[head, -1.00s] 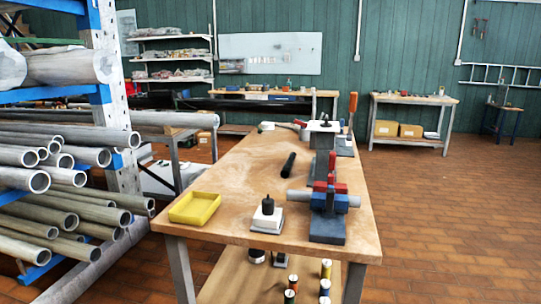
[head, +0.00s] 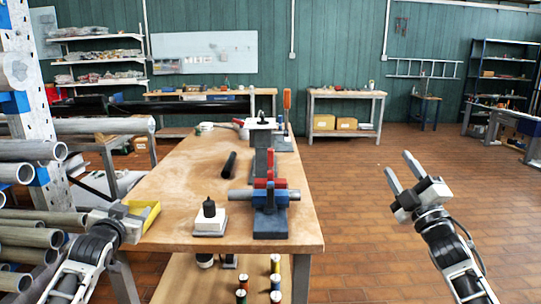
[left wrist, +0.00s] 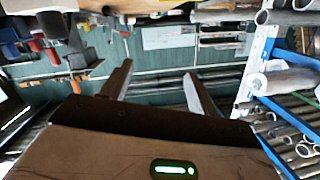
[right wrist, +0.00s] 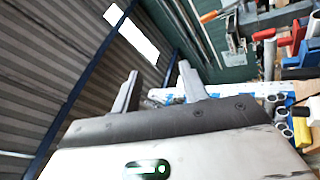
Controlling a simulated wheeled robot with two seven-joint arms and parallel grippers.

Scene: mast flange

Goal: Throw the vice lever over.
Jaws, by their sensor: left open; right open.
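The blue and red vice (head: 270,222) stands near the right front edge of the wooden table (head: 180,190). A grey bar or pipe (head: 240,194) runs across it, and red parts (head: 270,183) stand up above it. I cannot tell which part is its lever. The vice also shows in the right wrist view (right wrist: 300,45). My right gripper (head: 399,165) is open and empty, well to the right of the table. My left gripper (head: 128,214) is open at the table's left front corner, in front of the yellow tray (head: 152,212), partly hiding it; its fingers show in the left wrist view (left wrist: 154,80).
A white block with a black knob (head: 209,222) stands left of the vice, and a black cylinder (head: 229,165) lies behind it. Pipe racks (head: 30,200) fill the left. The floor on the right is clear.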

